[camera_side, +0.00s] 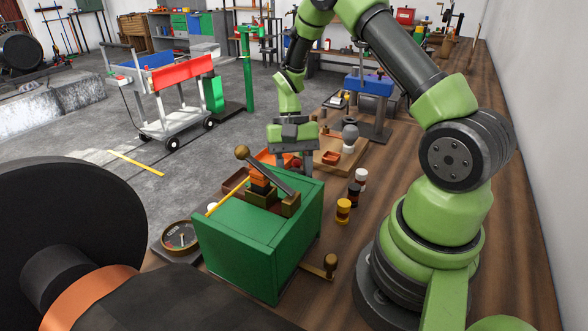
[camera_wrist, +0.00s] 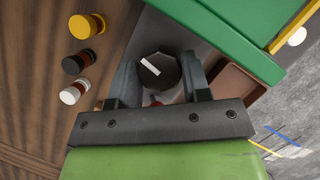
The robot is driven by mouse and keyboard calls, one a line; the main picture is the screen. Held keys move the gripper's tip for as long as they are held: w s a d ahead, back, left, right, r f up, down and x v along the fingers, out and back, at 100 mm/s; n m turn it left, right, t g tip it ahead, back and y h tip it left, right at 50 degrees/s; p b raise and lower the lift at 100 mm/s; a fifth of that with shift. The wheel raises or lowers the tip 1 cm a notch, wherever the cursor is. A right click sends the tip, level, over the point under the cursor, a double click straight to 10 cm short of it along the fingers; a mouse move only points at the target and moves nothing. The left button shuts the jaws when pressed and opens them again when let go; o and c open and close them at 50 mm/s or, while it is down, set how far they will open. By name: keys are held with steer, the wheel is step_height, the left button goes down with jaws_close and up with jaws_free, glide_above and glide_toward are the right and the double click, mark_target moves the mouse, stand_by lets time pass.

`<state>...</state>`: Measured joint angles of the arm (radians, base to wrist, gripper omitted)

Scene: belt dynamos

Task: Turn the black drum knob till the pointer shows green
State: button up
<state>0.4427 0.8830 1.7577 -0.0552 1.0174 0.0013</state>
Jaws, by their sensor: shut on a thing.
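The black drum knob (camera_wrist: 158,80) is a dark many-sided disc with a white mark on its face, seen end-on in the wrist view. My gripper (camera_wrist: 160,76) has one finger on each side of it and is shut on it. In the side view my gripper (camera_side: 295,158) reaches down behind the green box (camera_side: 245,262), which hides the knob there. A round dial (camera_side: 180,237) with a dark face and brass rim lies left of the box. Its pointer is too small to read against any colour.
A brass-ball lever (camera_side: 268,170) and brown blocks stand on the green box. A crank handle (camera_side: 330,264) sticks out at its right. Yellow (camera_side: 343,211), black (camera_side: 354,194) and white (camera_side: 361,179) jars stand right of the box. A large dark wheel (camera_side: 60,210) fills the left foreground.

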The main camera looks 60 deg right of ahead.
steer(key=shift+m+t, duration=0.5)
steer(key=shift+m, duration=1)
steer(key=o, duration=0.6)
steer(key=shift+o, duration=0.2)
steer(key=v, duration=1)
steer(key=shift+d, duration=0.25)
steer(key=shift+f, duration=0.15)
